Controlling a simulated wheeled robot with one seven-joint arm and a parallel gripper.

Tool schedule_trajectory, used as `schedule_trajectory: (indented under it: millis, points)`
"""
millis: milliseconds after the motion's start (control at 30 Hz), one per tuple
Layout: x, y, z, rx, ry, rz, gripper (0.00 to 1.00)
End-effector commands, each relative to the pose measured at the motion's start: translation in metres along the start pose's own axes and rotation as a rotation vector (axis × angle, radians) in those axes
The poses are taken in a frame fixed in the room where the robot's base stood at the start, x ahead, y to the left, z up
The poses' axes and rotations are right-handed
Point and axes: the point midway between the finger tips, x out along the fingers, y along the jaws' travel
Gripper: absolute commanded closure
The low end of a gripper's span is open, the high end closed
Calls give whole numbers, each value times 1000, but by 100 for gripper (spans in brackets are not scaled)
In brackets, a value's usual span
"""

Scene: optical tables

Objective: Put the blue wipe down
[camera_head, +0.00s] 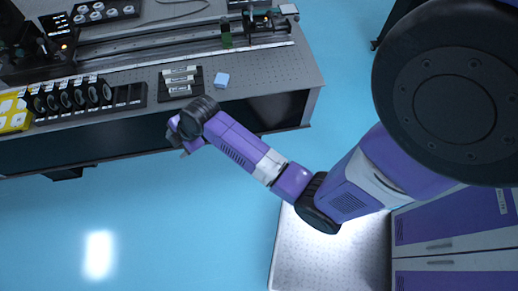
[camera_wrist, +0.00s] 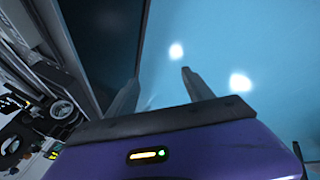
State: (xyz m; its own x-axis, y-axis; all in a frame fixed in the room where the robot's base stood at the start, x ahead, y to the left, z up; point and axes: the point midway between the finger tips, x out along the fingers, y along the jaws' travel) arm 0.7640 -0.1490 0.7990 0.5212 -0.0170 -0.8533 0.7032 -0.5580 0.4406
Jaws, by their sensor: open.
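The blue wipe (camera_head: 222,80) is a small light-blue square lying flat on the optical table (camera_head: 305,75), near its front right part. My gripper (camera_head: 186,150) is apart from it, out past the table's front edge and lower left of the wipe in the head view. In the wrist view my gripper (camera_wrist: 158,88) shows two fingers spread apart with nothing between them. The wipe is not visible in the wrist view.
A dark rack with labelled white items (camera_head: 180,82) stands just left of the wipe. A row of round optics in holders (camera_head: 70,97) and a yellow tray (camera_head: 14,112) lie further left. A long rail (camera_head: 170,42) runs behind. Open blue floor (camera_head: 180,225) lies in front.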

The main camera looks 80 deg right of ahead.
Motion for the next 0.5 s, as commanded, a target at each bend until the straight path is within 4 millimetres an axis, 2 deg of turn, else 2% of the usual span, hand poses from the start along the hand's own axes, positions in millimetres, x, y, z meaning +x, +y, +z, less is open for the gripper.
schedule_trajectory:
  millis: [33, 167, 267, 367, 500]
  points:
    - [-1, -27, -14, 57, 22, 24, 40]
    - [-14, -76, -37, 218, 75, 106, 40]
    - [-35, -110, -47, 339, 118, 165, 40]
    - [-62, -140, -51, 450, 165, 219, 40]
    - [-110, -174, -50, 592, 242, 284, 40]
